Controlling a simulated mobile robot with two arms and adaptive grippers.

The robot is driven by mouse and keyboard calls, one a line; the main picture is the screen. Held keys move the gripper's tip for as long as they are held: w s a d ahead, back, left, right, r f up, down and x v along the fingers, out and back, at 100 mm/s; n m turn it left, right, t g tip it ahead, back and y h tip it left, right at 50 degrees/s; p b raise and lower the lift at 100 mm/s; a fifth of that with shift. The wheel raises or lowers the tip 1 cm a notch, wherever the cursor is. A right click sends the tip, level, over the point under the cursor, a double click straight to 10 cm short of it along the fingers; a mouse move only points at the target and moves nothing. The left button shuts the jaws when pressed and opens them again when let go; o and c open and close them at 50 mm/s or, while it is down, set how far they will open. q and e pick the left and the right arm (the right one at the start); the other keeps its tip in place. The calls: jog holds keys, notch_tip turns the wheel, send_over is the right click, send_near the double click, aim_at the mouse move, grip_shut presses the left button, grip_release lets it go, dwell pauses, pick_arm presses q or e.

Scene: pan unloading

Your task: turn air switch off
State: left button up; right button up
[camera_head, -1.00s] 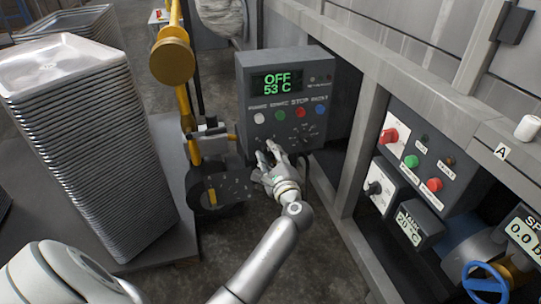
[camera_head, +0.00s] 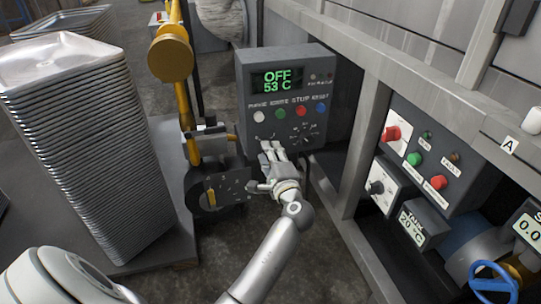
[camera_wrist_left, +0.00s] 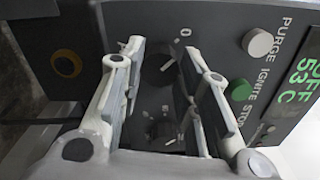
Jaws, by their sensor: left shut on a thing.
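The grey control box (camera_head: 245,95) hangs at the middle of the head view, its display (camera_head: 277,79) reading OFF and 53 C. Below its row of buttons are small dark rotary switches. My left gripper (camera_head: 272,147) is at the lower left of this face. A second dark knob (camera_wrist_left: 162,130) shows between the finger links. My right gripper is out of view.
A tall stack of metal trays (camera_head: 95,150) stands at left beside a yellow post (camera_head: 187,100). White, green, red and blue buttons line the box. A second panel (camera_head: 440,140) with a red knob sits at right, behind a grey frame post (camera_head: 357,150).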

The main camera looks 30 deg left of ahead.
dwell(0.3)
pick_arm(q)
jog(key=o, duration=1)
jog(key=shift+s, duration=0.1)
jog(key=shift+c, duration=0.2)
jog(key=shift+o, duration=0.3)
jog(key=v, duration=0.7)
jog(key=shift+d, duration=0.15)
jog(key=shift+s, duration=0.1)
